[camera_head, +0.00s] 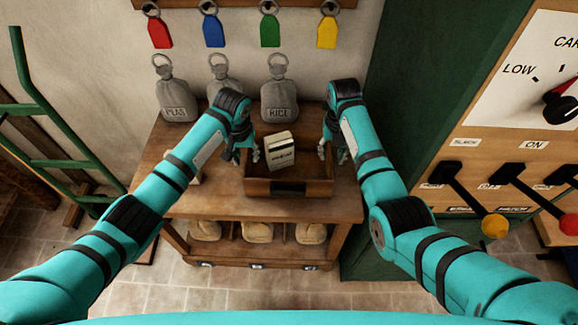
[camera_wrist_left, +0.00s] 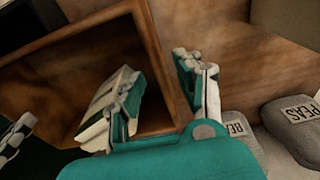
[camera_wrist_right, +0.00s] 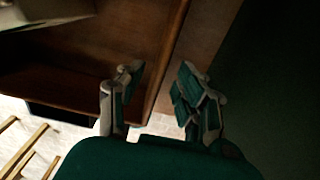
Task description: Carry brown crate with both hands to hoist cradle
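The brown crate (camera_head: 290,188) sits on the wooden bench, with a pale box (camera_head: 280,151) inside it. My left gripper (camera_head: 247,155) is at the crate's left wall. In the left wrist view its fingers are apart, one on each side of the crate wall (camera_wrist_left: 158,60). My right gripper (camera_head: 333,151) is at the right wall. In the right wrist view its fingers are also apart, with the crate wall (camera_wrist_right: 170,62) running between them. Whether any finger touches the wall cannot be told. I cannot identify a hoist cradle in these views.
Grey sacks (camera_head: 279,102) stand behind the crate on the bench (camera_head: 180,140), under coloured tags. Tan sacks (camera_head: 257,232) lie on the lower shelf. A green cabinet and a lever panel (camera_head: 500,160) stand close on the right. A green hand truck (camera_head: 50,110) leans at the left.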

